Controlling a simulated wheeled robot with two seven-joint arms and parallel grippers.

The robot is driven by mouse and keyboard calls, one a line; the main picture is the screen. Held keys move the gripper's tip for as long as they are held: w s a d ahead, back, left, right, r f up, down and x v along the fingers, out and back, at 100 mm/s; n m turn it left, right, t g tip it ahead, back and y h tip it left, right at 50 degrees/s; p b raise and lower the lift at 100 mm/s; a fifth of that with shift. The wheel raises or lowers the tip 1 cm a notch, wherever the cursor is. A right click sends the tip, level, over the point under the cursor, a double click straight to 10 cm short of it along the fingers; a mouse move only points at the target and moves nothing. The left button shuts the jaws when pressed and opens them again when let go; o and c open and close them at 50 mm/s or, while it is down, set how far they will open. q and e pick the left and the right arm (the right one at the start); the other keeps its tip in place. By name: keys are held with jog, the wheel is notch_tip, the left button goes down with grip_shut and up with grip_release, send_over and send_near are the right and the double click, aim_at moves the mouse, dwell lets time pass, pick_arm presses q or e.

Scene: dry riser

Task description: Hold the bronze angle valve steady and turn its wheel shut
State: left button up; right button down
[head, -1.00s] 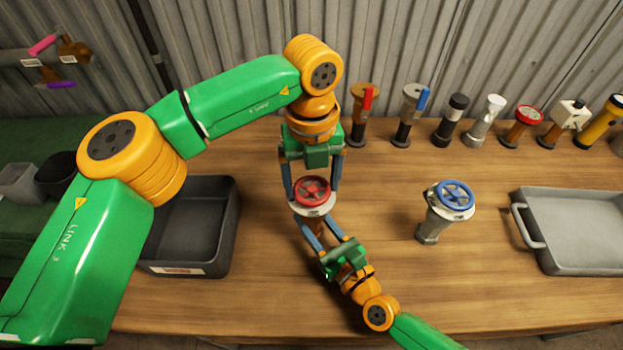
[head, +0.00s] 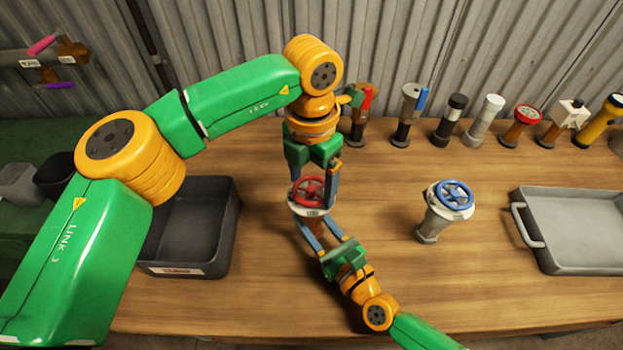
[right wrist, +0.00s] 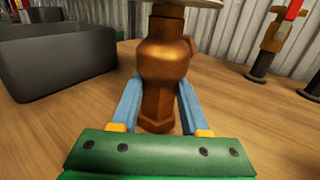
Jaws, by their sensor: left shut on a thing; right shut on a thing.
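The bronze angle valve (head: 317,226) stands on the table with a red wheel (head: 308,191) on top, above a pale collar. My left gripper (head: 314,184) reaches down from above and is shut on the red wheel; one blue finger shows at its right side, and the other is mostly hidden. My right gripper (head: 320,236) comes from the front and is shut on the valve body. In the right wrist view, the blue fingers of my right gripper (right wrist: 160,105) lie either side of the bronze body (right wrist: 165,60); the wheel is out of view there.
A grey valve with a blue wheel (head: 455,195) stands to the right. A dark bin (head: 230,225) is at left and a grey tray (head: 530,225) at far right. Several fittings and a yellow torch (head: 603,118) line the back. Table between the valves is clear.

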aim_at(312, 189)
pick_arm(q)
jog(key=m, duration=0.4)
jog(key=shift+m, duration=0.3)
jog(key=m, duration=0.3)
jog(key=shift+s+m, duration=0.1)
jog(key=shift+m, duration=0.3)
pick_arm(e)
jog(key=shift+f, duration=0.1)
pick_arm(q)
jog(key=m, duration=0.3)
jog(key=shift+m, duration=2)
jog(key=o, duration=1.2)
jog(key=shift+c, duration=0.2)
notch_tip(312, 189, up, 12)
